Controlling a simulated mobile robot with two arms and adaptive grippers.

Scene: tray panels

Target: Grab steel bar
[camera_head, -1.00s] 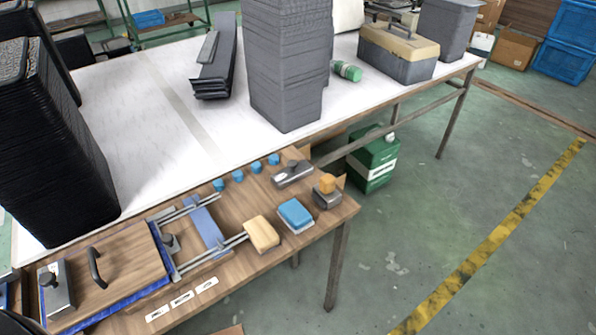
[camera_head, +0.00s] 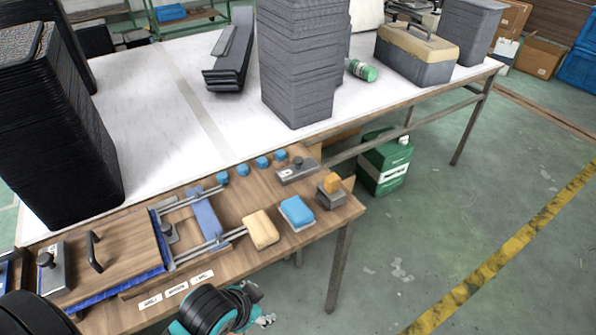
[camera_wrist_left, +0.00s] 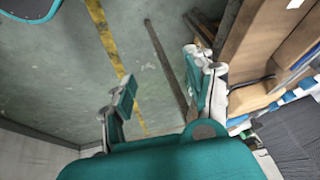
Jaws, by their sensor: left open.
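Two grey metal bars with black knobs lie on the wooden bench. One metal bar (camera_head: 55,272) is at the far left, and the other metal bar (camera_head: 297,172) is at the back right. I cannot tell which one is the steel bar. My left gripper (camera_head: 260,308) is at the bottom of the head view, in front of the bench edge and apart from both bars. In the left wrist view the left gripper (camera_wrist_left: 160,88) is open, with nothing between its fingers. My right gripper is not in view.
The wooden bench (camera_head: 330,215) holds a handled wooden panel (camera_head: 115,262), a rail frame with a blue bar (camera_head: 208,215), a tan block (camera_head: 261,229) and a blue block (camera_head: 297,212). Behind is a white table (camera_head: 140,125) with tall tray stacks. The floor at right is open.

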